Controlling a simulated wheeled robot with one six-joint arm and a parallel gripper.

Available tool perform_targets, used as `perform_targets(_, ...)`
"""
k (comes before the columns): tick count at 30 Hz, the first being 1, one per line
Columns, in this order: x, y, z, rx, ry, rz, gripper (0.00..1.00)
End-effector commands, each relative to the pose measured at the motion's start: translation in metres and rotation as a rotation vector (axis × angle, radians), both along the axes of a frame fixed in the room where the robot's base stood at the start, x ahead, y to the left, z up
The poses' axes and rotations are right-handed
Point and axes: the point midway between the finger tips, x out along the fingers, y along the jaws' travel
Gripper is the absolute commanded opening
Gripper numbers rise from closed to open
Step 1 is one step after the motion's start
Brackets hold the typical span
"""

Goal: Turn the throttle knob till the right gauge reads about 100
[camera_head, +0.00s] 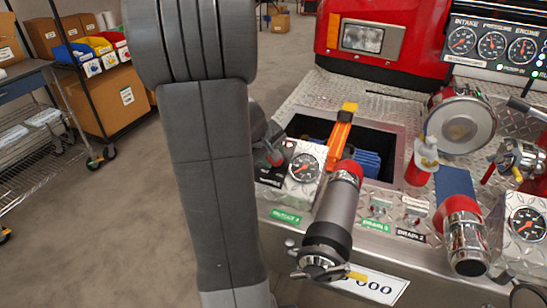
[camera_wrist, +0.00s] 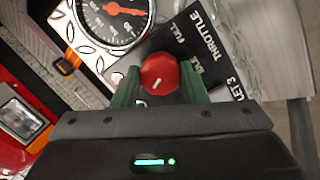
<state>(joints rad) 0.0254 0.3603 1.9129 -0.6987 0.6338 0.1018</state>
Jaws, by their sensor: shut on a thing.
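The red throttle knob (camera_wrist: 160,72) with a white pointer mark sits by the black plate lettered THROTTLE (camera_wrist: 205,45) in the wrist view. My gripper (camera_wrist: 160,88) has its green fingers shut on the knob, one on each side. In the head view the knob (camera_head: 275,157) shows as a small red spot beside my arm, which hides most of the gripper. At the upper right, the panel's right gauge (camera_head: 524,49), under the word ENGINE, has a red needle; its reading is too small to tell.
A round gauge (camera_head: 304,167) stands close beside the knob. Another gauge (camera_head: 527,224) is at the far right. Shelving with bins (camera_head: 90,50) stands left across open floor.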

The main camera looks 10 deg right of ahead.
Motion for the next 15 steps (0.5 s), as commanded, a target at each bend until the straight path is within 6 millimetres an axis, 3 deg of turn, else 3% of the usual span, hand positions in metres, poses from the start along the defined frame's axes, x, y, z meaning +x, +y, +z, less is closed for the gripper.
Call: perform_targets(15, 0.0003, 0.0003, 0.0006, -0.022, 0.014, 0.046, 0.16)
